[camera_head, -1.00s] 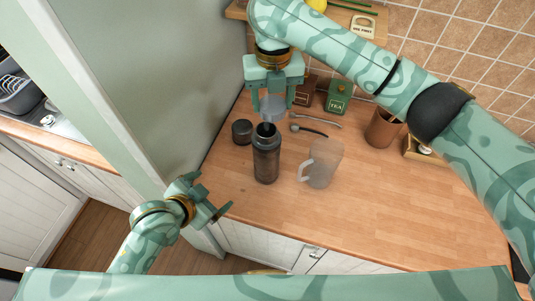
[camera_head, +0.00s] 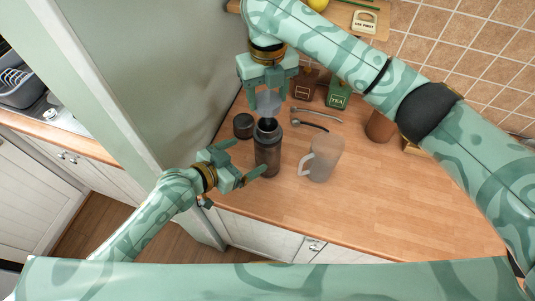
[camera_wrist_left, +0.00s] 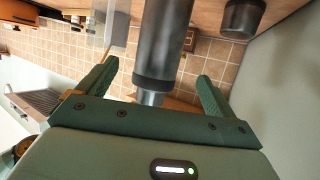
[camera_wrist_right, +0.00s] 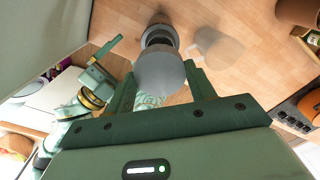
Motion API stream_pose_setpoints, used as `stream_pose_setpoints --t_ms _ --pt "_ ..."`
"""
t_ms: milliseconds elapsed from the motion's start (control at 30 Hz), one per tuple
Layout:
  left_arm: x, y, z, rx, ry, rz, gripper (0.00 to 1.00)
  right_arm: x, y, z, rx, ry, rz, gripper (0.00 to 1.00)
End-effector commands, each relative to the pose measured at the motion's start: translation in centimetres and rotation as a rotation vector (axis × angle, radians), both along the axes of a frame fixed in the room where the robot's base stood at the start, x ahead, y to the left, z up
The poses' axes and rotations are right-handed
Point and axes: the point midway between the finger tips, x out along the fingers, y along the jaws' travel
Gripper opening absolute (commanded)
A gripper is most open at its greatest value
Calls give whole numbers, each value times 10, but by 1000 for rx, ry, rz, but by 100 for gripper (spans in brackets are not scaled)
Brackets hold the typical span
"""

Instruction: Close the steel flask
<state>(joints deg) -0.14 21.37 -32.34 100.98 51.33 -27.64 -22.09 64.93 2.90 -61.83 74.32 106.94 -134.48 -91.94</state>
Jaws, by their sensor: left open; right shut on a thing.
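The dark steel flask (camera_head: 267,157) stands upright on the wooden counter, with its mouth open at the top. My right gripper (camera_head: 268,88) is above the flask, shut on a grey tapered piece (camera_head: 268,103). In the right wrist view this grey piece (camera_wrist_right: 158,72) hangs over the flask (camera_wrist_right: 160,36) and hides part of it. I cannot tell whether the two touch. My left gripper (camera_head: 250,157) is open at the left side of the flask. In the left wrist view the flask (camera_wrist_left: 165,40) shows between its spread fingers. A dark round cap (camera_head: 244,126) sits on the counter.
A translucent jug (camera_head: 322,160) stands close right of the flask. Several utensils (camera_head: 312,126) lie behind it. The counter's right front is clear.

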Motion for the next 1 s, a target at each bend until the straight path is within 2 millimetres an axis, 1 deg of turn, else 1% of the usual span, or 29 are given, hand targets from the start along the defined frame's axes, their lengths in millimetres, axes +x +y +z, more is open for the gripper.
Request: stream_pose_setpoints --t_ms 33,200,400,600,933,967,1000 --pt "7 -7 -2 -3 0 0 92 0 0 0 0 0 0 33" --pt "28 -29 -16 -2 1 1 92 0 0 0 0 0 0 33" --pt "49 -51 -28 -1 1 -1 92 0 0 0 0 0 0 33" --pt "60 -61 -35 0 0 -1 92 0 0 0 0 0 0 33" --pt "61 -63 -36 0 0 -1 92 0 0 0 0 0 0 33" --pt "61 -63 -36 0 0 -1 89 0 0 0 0 0 0 33" --pt "61 -63 -36 0 0 -1 78 0 0 0 0 0 0 33"
